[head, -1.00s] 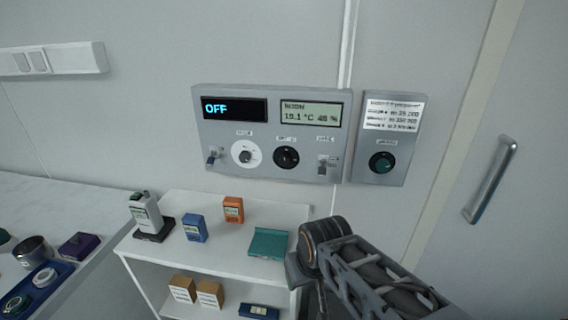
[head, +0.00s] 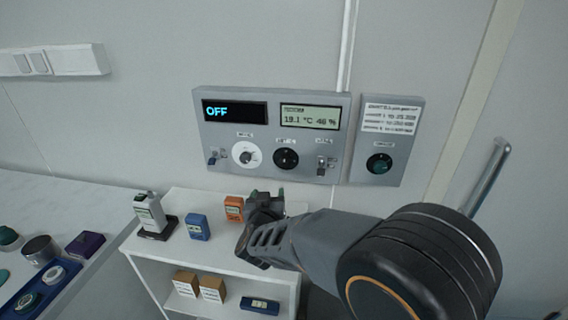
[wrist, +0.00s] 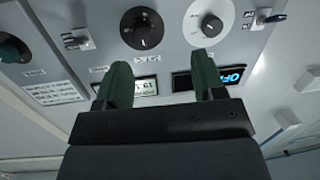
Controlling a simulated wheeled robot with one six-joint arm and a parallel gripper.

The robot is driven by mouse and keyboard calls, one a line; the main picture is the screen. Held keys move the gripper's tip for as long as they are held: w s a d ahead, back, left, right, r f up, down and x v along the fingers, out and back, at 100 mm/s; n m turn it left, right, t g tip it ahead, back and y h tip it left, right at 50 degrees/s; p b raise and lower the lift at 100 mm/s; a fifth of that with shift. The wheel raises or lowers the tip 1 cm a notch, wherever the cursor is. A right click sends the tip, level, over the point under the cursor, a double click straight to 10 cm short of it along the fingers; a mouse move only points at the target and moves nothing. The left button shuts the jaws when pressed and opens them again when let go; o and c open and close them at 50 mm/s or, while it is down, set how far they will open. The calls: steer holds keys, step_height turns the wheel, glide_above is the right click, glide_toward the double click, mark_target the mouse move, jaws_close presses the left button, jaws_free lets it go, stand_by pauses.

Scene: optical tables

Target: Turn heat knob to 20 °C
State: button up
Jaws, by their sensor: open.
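A grey wall panel (head: 220,165) carries a knob on a white dial (head: 245,154) and a black knob (head: 286,158). Their labels are too blurred to tell which is the heat knob. The left display (head: 234,110) reads OFF and the right display (head: 310,117) reads about 19.1 °C and 46 %. My gripper (head: 264,197) is below the panel, in front of the shelf top. In the wrist view, which sees the panel upside down, my gripper (wrist: 162,60) is open and empty. The black knob (wrist: 142,28) and white-dial knob (wrist: 210,25) lie beyond its fingertips, apparently untouched.
Toggle switches (head: 213,157) (head: 322,165) flank the knobs. A smaller panel with a teal knob (head: 379,163) is at the right, near a door handle (head: 487,190). Below stands a white shelf (head: 180,265) with small boxes, including a blue one (head: 198,227) and an orange one (head: 234,209).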

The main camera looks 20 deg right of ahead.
mark_target(284, 164)
steer(key=w+d, duration=0.2)
steer(key=w, duration=0.2)
steer(key=w+d+r+h+p, duration=0.1)
steer(key=w+d, duration=0.2)
steer(key=w+d+r+h+p, duration=0.1)
steer(key=w+d, duration=0.2)
steer(key=w, duration=0.1)
steer(key=shift+w, duration=0.3)
steer(key=shift+c, duration=0.4)
steer(key=c, duration=0.8)
steer(key=shift+c, duration=0.2)
steer(key=shift+f+m+b, duration=0.1)
steer(key=shift+m+b, duration=0.2)
